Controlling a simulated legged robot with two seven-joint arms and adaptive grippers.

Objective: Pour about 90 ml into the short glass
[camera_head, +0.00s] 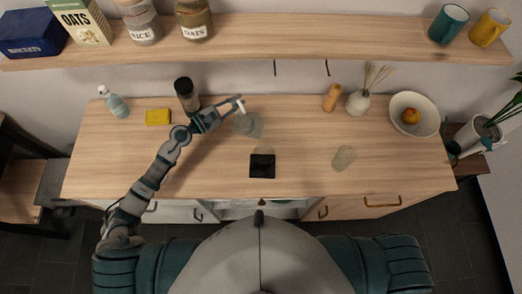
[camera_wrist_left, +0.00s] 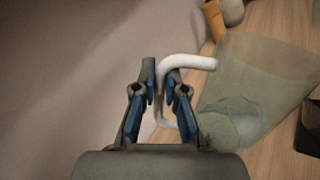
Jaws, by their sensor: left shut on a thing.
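My left gripper (camera_head: 236,105) is shut on the white handle (camera_wrist_left: 190,62) of a clear jug (camera_head: 248,126). The handle passes between the fingers (camera_wrist_left: 165,95) in the left wrist view, where the see-through jug (camera_wrist_left: 265,75) fills the right side. The jug is over the back middle of the table; I cannot tell whether it touches the top. A pale glass (camera_head: 344,158) stands apart to the right, on bare wood. A black square pad (camera_head: 262,168) lies in front of the jug. A faint clear shape shows at its back edge, too unclear to name. My right gripper is out of view.
A dark-lidded jar (camera_head: 186,94) stands close behind my left forearm. A yellow sponge (camera_head: 158,117) and spray bottle (camera_head: 116,104) are at the left. A wooden mill (camera_head: 332,97), reed vase (camera_head: 358,103) and fruit bowl (camera_head: 414,122) line the back right. A shelf (camera_head: 290,27) runs above.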

